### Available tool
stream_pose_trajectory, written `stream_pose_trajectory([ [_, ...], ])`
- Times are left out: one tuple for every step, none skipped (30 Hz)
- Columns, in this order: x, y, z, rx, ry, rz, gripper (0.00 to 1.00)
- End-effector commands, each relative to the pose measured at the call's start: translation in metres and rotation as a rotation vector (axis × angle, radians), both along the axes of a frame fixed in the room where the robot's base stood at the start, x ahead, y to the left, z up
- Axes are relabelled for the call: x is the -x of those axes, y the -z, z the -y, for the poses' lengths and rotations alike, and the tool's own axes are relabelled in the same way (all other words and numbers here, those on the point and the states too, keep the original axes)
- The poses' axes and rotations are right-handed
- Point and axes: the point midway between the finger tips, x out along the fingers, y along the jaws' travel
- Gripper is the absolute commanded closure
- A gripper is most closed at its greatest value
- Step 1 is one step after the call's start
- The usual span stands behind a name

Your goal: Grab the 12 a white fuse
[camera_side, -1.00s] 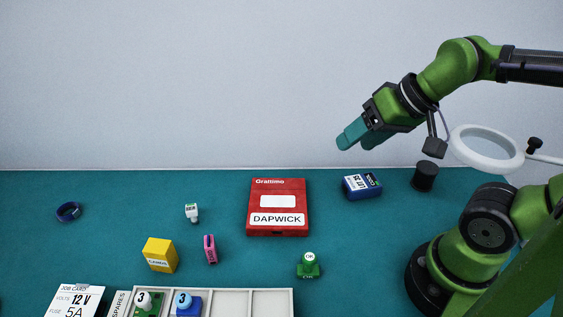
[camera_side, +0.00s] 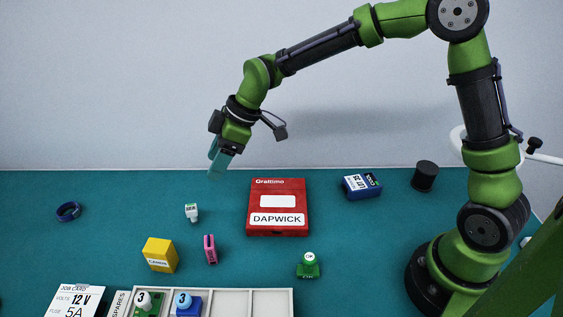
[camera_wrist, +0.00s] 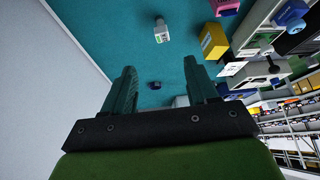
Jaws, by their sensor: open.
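A small white fuse (camera_side: 192,212) with a dark-marked label stands on the teal mat, behind the pink piece and the yellow box. It also shows at the top of the wrist view (camera_wrist: 161,31). Its label is too small to read. My gripper (camera_side: 217,163) is in the air above and behind the fuse, tilted downward. In the wrist view its two teal fingers (camera_wrist: 160,82) are spread apart with nothing between them but mat and a distant dark blue ring.
A yellow box (camera_side: 160,255) and a pink piece (camera_side: 210,249) stand in front of the fuse. A red DAPWICK box (camera_side: 277,189) lies to its right. A blue ring (camera_side: 68,211) lies left. A compartment tray (camera_side: 270,292) and job card (camera_side: 76,301) are at the front.

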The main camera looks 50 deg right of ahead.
Motion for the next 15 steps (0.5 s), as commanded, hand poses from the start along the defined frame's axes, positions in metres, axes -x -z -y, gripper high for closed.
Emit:
stream_pose_trajectory([
  [0.000,0.002,0.000,0.008,-0.020,0.008,0.42],
  [0.000,0.004,-0.001,0.011,-0.029,0.011,0.42],
  [-0.001,0.007,-0.002,0.013,-0.036,0.015,0.42],
  [-0.002,0.010,-0.004,0.014,-0.039,0.015,0.42],
  [-0.003,0.014,-0.006,0.014,-0.041,0.014,0.42],
  [-0.004,0.021,-0.009,0.014,-0.040,0.013,0.42],
  [-0.006,0.026,-0.012,0.014,-0.040,0.013,0.42],
  [-0.007,0.032,-0.015,0.015,-0.042,0.012,0.42],
  [-0.010,0.040,-0.018,0.014,-0.038,0.011,0.42],
  [-0.012,0.046,-0.021,0.015,-0.039,0.010,0.42],
  [-0.014,0.052,-0.024,0.015,-0.039,0.012,0.42],
  [-0.016,0.060,-0.028,0.014,-0.038,0.011,0.42],
  [-0.018,0.065,-0.031,0.015,-0.038,0.012,0.42],
  [-0.020,0.071,-0.033,0.015,-0.037,0.010,0.42],
  [-0.022,0.077,-0.036,0.015,-0.038,0.012,0.42],
])
